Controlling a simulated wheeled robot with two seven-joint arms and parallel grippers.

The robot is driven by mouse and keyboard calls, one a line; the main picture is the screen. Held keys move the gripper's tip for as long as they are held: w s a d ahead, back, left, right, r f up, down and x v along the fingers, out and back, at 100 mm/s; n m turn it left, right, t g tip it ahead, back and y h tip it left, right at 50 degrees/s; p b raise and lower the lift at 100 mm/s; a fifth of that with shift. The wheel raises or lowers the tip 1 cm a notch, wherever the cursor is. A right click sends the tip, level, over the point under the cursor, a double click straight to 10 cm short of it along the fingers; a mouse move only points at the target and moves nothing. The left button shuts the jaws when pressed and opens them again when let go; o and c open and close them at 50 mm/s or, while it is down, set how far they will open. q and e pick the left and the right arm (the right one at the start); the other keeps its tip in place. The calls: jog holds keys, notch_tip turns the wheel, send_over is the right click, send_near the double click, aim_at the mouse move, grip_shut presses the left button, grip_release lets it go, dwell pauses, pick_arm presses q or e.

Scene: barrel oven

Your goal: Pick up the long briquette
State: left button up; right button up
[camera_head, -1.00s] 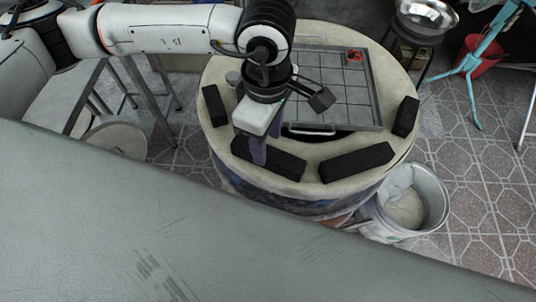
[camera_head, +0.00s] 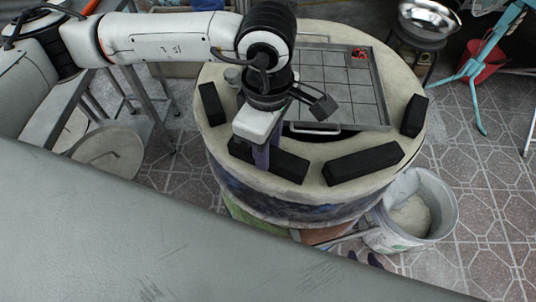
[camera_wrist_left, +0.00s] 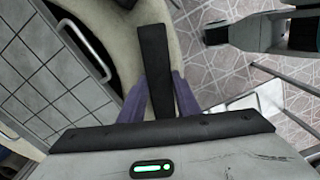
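A long black briquette (camera_head: 290,166) lies on the near rim of the round oven top, under my left gripper (camera_head: 262,160). In the left wrist view this briquette (camera_wrist_left: 153,50) runs down between the two purple fingers of my left gripper (camera_wrist_left: 161,90). The fingers are open, one on each side of it; I cannot tell whether they touch it. Another long black briquette (camera_head: 362,163) lies on the rim to the right. Shorter black briquettes lie at the left (camera_head: 211,103) and right (camera_head: 413,116) of the rim. My right gripper is not in view.
A grey gridded tray (camera_head: 350,95) with a handle and a small red item (camera_head: 358,53) covers much of the oven top (camera_head: 310,186). A white bucket (camera_head: 445,215) stands at its lower right. A metal bowl (camera_head: 428,17) sits at the back right.

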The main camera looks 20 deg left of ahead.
pick_arm(q)
jog(key=shift+r, duration=0.1)
dwell(0.3)
jog(key=shift+r+p, duration=1.45)
jog(key=shift+r, duration=2)
